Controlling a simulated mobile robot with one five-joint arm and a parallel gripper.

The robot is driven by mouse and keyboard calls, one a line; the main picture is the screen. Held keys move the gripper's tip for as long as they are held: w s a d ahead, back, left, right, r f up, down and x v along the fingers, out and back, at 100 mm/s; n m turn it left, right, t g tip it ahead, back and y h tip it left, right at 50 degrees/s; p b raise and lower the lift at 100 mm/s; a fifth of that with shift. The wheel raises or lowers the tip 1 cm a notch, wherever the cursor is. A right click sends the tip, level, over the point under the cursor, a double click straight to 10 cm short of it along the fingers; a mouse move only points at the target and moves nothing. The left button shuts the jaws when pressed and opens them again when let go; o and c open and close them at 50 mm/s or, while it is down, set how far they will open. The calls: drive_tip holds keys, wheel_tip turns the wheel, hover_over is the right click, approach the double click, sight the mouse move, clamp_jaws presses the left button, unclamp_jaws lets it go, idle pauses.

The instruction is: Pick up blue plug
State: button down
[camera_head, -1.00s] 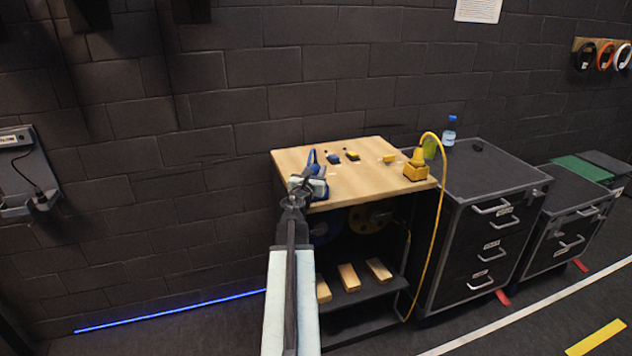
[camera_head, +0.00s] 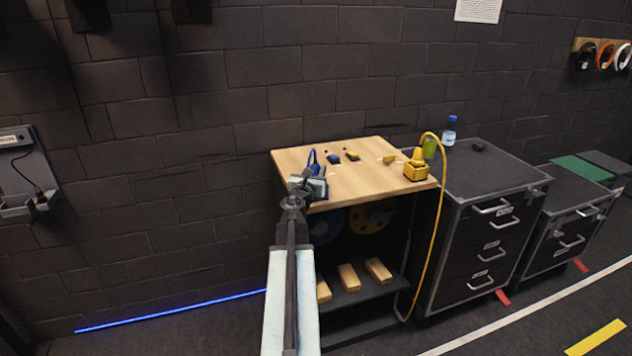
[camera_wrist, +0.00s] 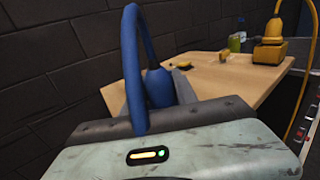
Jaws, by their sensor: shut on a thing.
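The blue plug (camera_wrist: 159,88) with its looped blue cable (camera_wrist: 131,65) is close in front of my gripper in the wrist view, above the near left part of the wooden table top. My gripper (camera_head: 314,182) is at the near left corner of the table (camera_head: 345,187) in the head view, and it is shut on the blue plug. The jaws and my wrist hide the lower part of the plug. In the head view the blue cable (camera_head: 312,160) shows just above my gripper.
A blue piece (camera_head: 334,158) and yellow pieces (camera_head: 352,155) (camera_head: 389,159) lie on the table. A yellow plug in a yellow socket box (camera_head: 417,170) stands at its right edge.

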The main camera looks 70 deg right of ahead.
drive_tip(key=shift+r, duration=0.15)
wheel_tip(320, 180, up, 10)
drive_tip(key=p, duration=1)
